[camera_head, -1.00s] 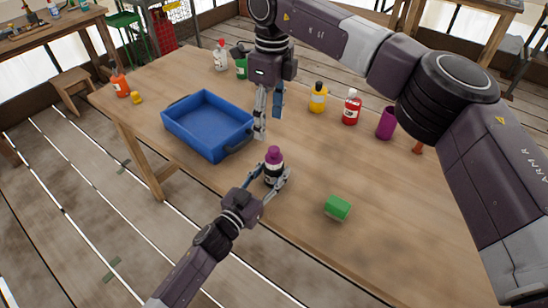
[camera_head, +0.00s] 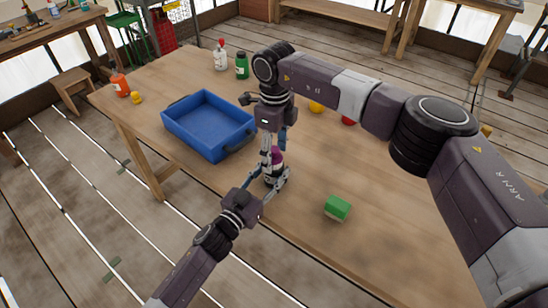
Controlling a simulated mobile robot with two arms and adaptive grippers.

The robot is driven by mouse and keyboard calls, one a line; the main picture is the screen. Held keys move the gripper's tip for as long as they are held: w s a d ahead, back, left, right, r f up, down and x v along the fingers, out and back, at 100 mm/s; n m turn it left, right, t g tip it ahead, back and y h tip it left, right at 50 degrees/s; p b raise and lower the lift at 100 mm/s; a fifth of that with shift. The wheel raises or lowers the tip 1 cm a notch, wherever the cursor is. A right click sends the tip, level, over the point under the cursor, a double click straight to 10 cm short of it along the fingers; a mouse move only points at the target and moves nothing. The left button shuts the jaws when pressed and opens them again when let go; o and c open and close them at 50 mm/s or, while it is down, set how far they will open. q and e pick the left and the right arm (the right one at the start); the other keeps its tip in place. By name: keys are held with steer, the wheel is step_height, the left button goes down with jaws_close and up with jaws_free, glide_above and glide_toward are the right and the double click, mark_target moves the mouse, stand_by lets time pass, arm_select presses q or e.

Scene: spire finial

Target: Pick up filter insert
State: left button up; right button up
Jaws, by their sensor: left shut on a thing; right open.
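A small dark container with a pale band and a purple top (camera_head: 277,157) stands upright near the front edge of the table. I cannot tell whether the purple top is the filter insert. My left gripper (camera_head: 277,186) comes in from the front left and is shut on the dark lower body. My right gripper (camera_head: 268,160) points down from above and is open. Its fingers are at the purple top and partly cover it; whether they touch it cannot be told.
A blue bin (camera_head: 208,125) stands just left of the grippers. A green block (camera_head: 338,207) lies to the right on the table. A green bottle (camera_head: 242,66) and a white bottle (camera_head: 220,56) stand at the back. My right arm hides much of the table's far right.

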mark_target(274, 149)
steer(key=shift+f, duration=0.15)
steer(key=shift+c, duration=0.4)
steer(key=c, duration=0.9)
steer(key=shift+r, duration=6.55)
arm_select(q)
steer(key=o, duration=1.3)
